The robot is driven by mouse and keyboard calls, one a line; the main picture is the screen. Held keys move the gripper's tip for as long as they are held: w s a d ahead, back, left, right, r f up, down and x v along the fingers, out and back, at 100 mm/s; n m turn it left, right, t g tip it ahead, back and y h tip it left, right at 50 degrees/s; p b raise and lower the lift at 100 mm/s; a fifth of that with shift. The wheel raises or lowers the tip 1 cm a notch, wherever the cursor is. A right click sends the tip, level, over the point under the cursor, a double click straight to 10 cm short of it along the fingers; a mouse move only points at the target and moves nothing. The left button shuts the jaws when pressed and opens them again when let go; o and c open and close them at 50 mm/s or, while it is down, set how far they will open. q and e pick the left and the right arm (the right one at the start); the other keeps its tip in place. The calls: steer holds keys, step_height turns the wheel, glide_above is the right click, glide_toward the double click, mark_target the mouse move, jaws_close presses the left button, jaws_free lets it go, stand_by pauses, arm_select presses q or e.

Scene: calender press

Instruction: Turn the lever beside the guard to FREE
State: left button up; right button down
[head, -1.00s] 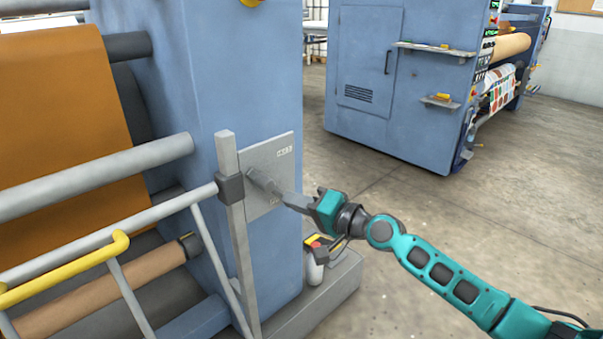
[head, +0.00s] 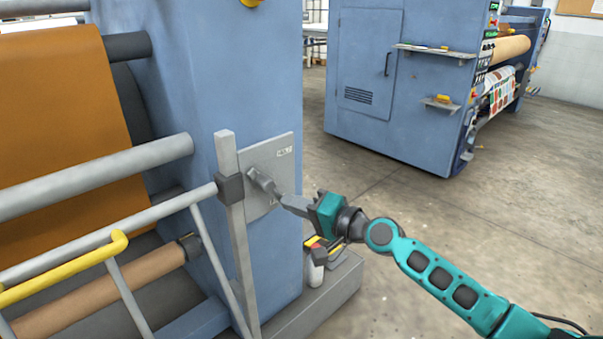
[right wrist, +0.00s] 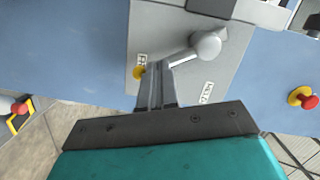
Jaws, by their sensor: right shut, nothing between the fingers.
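The grey lever (head: 264,183) sits on a light grey plate (head: 284,170) on the blue machine's side, beside the guard's upright post (head: 228,155). Its arm points down and right from its hub. In the right wrist view the lever (right wrist: 181,57) runs down-left from a round hub. Two small labels show on the plate, too blurred to read surely. My right gripper (head: 285,198) is shut and empty, its fingertips at the lever's free end. They also show in the right wrist view (right wrist: 155,80); I cannot tell whether they touch. My left gripper is out of view.
The guard's rails with a yellow handle (head: 70,268) stand at the left, before an orange web (head: 60,120). A red and yellow item (head: 316,247) is below the plate. A second blue machine (head: 390,90) stands behind. The floor at right is clear.

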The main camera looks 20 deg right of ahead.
steer(key=shift+s+a+f+m+t+b, duration=0.1)
steer(key=shift+a+f+m+t+b, duration=0.2)
steer(key=shift+m, duration=0.45)
steer(key=shift+s+a+f+m+b, duration=0.1)
steer(key=shift+a+m+b, duration=0.25)
steer(key=shift+m, duration=0.4)
stand_by(2.8)
steer(key=shift+d, duration=0.1)
